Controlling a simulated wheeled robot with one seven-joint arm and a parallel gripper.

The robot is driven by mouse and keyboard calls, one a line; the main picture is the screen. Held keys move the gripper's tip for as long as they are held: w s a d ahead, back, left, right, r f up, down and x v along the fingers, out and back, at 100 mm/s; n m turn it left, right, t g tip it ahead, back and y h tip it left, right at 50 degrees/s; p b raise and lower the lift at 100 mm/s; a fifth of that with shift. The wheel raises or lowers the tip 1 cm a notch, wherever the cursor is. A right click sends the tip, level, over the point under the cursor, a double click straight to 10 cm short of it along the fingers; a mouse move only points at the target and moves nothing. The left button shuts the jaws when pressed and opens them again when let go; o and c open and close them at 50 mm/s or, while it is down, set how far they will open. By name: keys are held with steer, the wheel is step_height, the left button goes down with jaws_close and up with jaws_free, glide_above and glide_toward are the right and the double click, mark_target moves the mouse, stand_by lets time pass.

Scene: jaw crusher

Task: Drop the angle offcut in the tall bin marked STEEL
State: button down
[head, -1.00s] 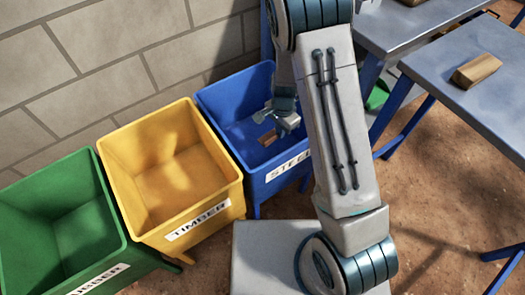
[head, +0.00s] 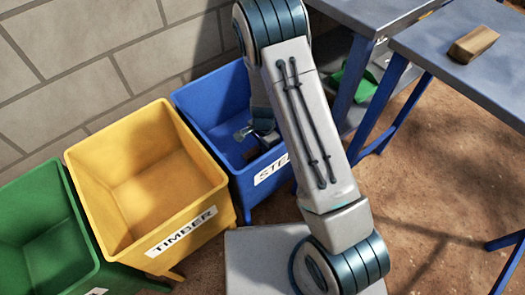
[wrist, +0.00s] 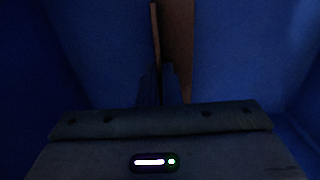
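The tall blue bin (head: 222,168) marked STEEL stands against the wall. My gripper (head: 252,143) reaches down inside it, partly hidden by my arm. The wrist view shows my gripper (wrist: 160,80) with its fingers close together on the angle offcut (wrist: 177,35), a rusty brown strip that sticks out past the fingertips. Dark blue bin walls surround it in that view. In the head view only a small brown bit of the offcut shows below the gripper, in shadow.
The yellow TIMBER bin (head: 193,235) and a green bin (head: 85,270) stand to the left, both looking empty. A blue-legged table (head: 480,85) at the right carries a wooden block (head: 473,44). Bare brown floor lies between.

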steer(key=shift+f, duration=0.75)
steer(key=shift+f, duration=0.1)
steer(key=c, duration=1.6)
jaws_free()
steer(key=s+d+r+n+p, duration=0.1)
steer(key=s+r+n+p, duration=0.1)
steer(key=r, duration=0.7)
steer(key=s+d+r+n+y+p, duration=0.1)
steer(key=s+d+r+n+p, duration=0.15)
steer(key=r, duration=0.65)
steer(key=s+d+r+n+p, duration=0.1)
steer(key=s+r, duration=0.1)
steer(key=r, duration=0.8)
steer(key=s+d+r+n, duration=0.1)
steer(key=s+r+n, duration=0.1)
steer(key=s, duration=0.2)
steer(key=s+d+r+n, duration=0.2)
steer(key=s+r, duration=0.1)
steer(key=s, duration=0.1)
steer(key=s+d+r+n+t+h, duration=0.1)
steer(key=s+d+r+n, duration=0.1)
steer(key=s+r, duration=0.1)
steer(key=shift+s+r, duration=0.1)
steer(key=shift+s, duration=0.5)
